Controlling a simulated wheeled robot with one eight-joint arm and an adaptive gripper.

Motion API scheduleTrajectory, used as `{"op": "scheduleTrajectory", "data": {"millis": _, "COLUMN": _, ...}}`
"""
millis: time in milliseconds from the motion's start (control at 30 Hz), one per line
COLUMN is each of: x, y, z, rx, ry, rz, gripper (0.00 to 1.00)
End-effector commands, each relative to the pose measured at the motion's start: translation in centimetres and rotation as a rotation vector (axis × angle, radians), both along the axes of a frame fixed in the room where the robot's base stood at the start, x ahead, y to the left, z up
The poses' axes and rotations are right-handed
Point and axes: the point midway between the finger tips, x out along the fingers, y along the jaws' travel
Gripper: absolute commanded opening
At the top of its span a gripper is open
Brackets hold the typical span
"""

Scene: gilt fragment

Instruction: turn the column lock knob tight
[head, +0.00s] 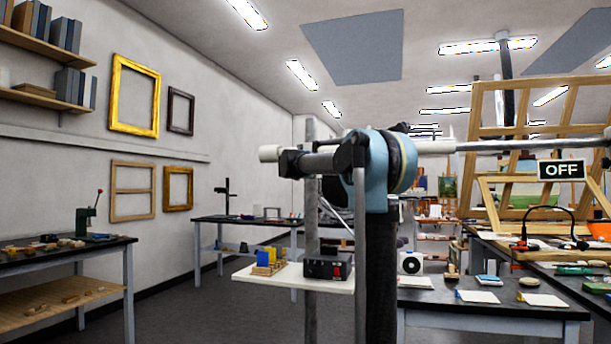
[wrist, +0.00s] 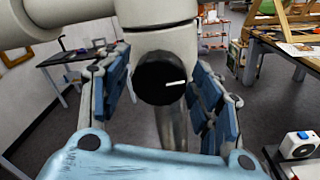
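The column lock knob (wrist: 153,80) is round and black, with a white mark pointing right. In the wrist view it faces me from the pale collar (wrist: 158,15), above a grey post (wrist: 171,128). My gripper (wrist: 161,74) is open, its blue-padded fingers to the left and right of the knob. Gaps show between the pads and the knob, so neither finger visibly touches it. In the head view I cannot make out the knob; the blue and dark joint bodies (head: 380,170) block the middle.
An OFF sign (head: 561,169) shows at the right. A small white shelf (head: 262,284) holds a black box (head: 328,266) and coloured cards. A dark bench (head: 480,309) stands front right, another bench (head: 60,254) at left. Grey floor lies open between them.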

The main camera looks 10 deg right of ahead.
Motion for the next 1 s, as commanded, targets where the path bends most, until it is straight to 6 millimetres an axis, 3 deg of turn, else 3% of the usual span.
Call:
{"op": "scheduleTrajectory", "data": {"millis": 33, "x": -0.01, "y": 0.01, "z": 0.00, "rx": 0.000, "ry": 0.000, "rz": 0.000, "gripper": 0.40}}
{"op": "scheduleTrajectory", "data": {"millis": 133, "x": -0.01, "y": 0.01, "z": 0.00, "rx": 0.000, "ry": 0.000, "rz": 0.000, "gripper": 0.18}}
{"op": "scheduleTrajectory", "data": {"millis": 567, "x": -0.01, "y": 0.01, "z": -0.01, "rx": 0.049, "ry": -0.022, "rz": 0.000, "gripper": 0.18}}
{"op": "scheduleTrajectory", "data": {"millis": 1000, "x": -0.01, "y": 0.04, "z": -0.06, "rx": 0.359, "ry": -0.162, "rz": 0.000, "gripper": 0.18}}
